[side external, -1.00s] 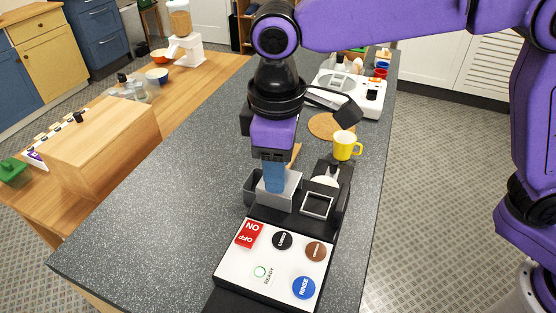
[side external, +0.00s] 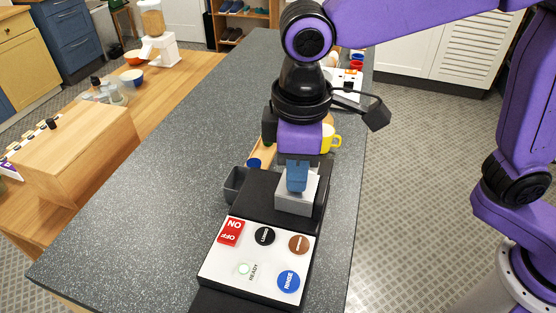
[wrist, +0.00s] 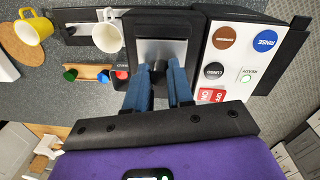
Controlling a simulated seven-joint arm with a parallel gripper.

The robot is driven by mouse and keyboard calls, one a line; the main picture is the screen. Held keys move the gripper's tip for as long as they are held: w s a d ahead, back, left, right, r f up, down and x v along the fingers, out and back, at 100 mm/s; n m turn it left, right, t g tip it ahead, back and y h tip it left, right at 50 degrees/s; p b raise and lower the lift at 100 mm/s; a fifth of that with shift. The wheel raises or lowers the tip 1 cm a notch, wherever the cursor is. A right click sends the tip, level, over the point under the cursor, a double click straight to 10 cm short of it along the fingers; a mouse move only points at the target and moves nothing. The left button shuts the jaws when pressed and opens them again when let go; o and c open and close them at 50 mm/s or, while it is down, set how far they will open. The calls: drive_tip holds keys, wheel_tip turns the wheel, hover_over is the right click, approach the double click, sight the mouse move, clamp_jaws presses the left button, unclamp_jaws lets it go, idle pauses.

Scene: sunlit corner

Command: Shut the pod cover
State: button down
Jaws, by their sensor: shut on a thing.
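The coffee machine has a white control panel (side external: 262,255) and a black body. Its grey pod cover (side external: 294,203) sits on the body just behind the panel; the square opening does not show in the side view. My gripper (side external: 297,186) is over the cover with its blue fingers pointing down. In the wrist view the cover's silver top (wrist: 176,49) has a dark knob (wrist: 158,70), and my gripper (wrist: 158,82) is shut on that knob. I cannot tell whether the cover is fully seated.
The counter left of the machine is clear.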

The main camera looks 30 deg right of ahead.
drive_tip(key=shift+s+d, duration=0.1)
drive_tip(key=shift+s, duration=0.15)
drive_tip(key=c, duration=1)
unclamp_jaws()
drive_tip(key=shift+r, duration=0.1)
wheel_tip(320, 180, up, 17)
drive_tip(key=shift+s+a, duration=0.3)
drive_tip(key=shift+s, duration=0.05)
drive_tip(key=shift+r, duration=0.1)
drive_tip(key=s+d+f, duration=0.4)
drive_tip(key=d+f, duration=0.4)
drive_tip(key=d, duration=0.1)
drive_tip(key=s+d+f+n, duration=0.1)
drive_tip(key=s+d+f, duration=0.3)
drive_tip(key=d+f, duration=0.3)
drive_tip(key=s+d+f, duration=0.4)
drive_tip(key=d+f, duration=0.4)
drive_tip(key=d, duration=0.4)
drive_tip(key=shift+s+d+f+y, duration=0.25)
drive_tip(key=shift+s+f+y, duration=0.05)
drive_tip(key=shift+y, duration=0.1)
